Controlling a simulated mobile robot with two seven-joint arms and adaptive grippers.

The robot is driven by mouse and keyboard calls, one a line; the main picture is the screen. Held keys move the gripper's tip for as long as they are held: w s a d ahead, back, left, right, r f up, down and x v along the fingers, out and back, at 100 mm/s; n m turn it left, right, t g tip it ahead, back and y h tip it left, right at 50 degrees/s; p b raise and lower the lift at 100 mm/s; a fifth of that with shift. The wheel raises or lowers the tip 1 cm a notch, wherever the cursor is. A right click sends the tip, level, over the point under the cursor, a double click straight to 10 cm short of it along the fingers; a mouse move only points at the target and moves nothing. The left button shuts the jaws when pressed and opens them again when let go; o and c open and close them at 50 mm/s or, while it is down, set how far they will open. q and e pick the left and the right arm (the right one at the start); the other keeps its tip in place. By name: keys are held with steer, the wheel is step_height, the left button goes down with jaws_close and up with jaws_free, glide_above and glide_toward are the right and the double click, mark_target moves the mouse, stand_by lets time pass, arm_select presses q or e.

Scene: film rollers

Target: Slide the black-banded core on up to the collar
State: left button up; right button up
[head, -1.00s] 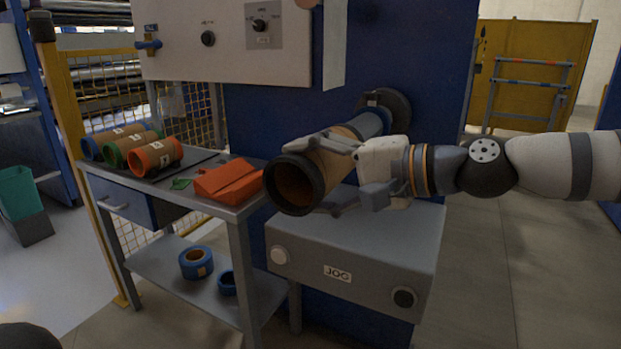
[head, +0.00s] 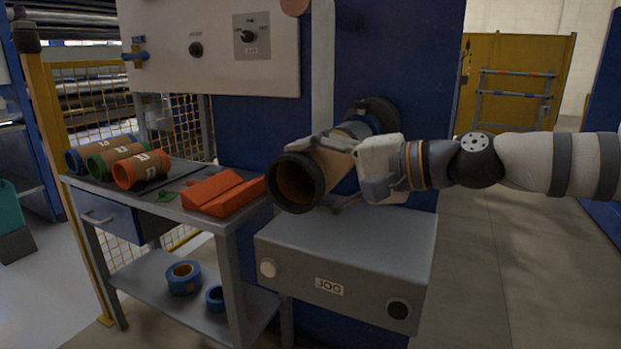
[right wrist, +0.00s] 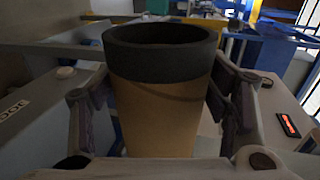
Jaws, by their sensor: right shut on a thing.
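The black-banded core (head: 325,172) is a brown tube with a black band at its near end. The dark round collar (head: 376,115) is at the shaft's far end. My right gripper (head: 322,170) is shut on the core, one finger above and one below. In the right wrist view the core (right wrist: 163,110) stands between both fingers, black rim outward. My left gripper is out of view.
A grey JOG box (head: 345,255) stands below the core. At left, a side table (head: 200,207) bears blue, green and orange-ended cores (head: 142,168) and an orange angular object (head: 222,192). Blue rings (head: 184,278) lie on its lower shelf. A control panel (head: 215,50) hangs above.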

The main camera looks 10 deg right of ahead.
mark_target(344, 161)
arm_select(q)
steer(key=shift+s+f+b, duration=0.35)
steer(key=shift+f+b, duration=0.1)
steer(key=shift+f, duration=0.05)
arm_select(e)
steer(key=shift+w+d, duration=0.45)
steer(key=shift+w, duration=0.2)
steer(key=shift+w+d, duration=0.45)
steer(key=shift+w, duration=0.15)
steer(key=shift+w+d+f, duration=0.1)
steer(key=shift+w+d, duration=0.45)
steer(key=shift+w, duration=0.2)
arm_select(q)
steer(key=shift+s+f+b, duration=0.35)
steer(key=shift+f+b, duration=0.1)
arm_select(e)
steer(key=shift+w+d, duration=0.5)
steer(key=shift+w, duration=0.15)
arm_select(q)
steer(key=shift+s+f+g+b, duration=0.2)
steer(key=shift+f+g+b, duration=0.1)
steer(key=shift+b, duration=0.05)
arm_select(e)
steer(key=shift+w+d, duration=0.55)
steer(key=shift+w, duration=0.15)
steer(key=shift+w+d, duration=0.5)
steer(key=shift+w, duration=0.2)
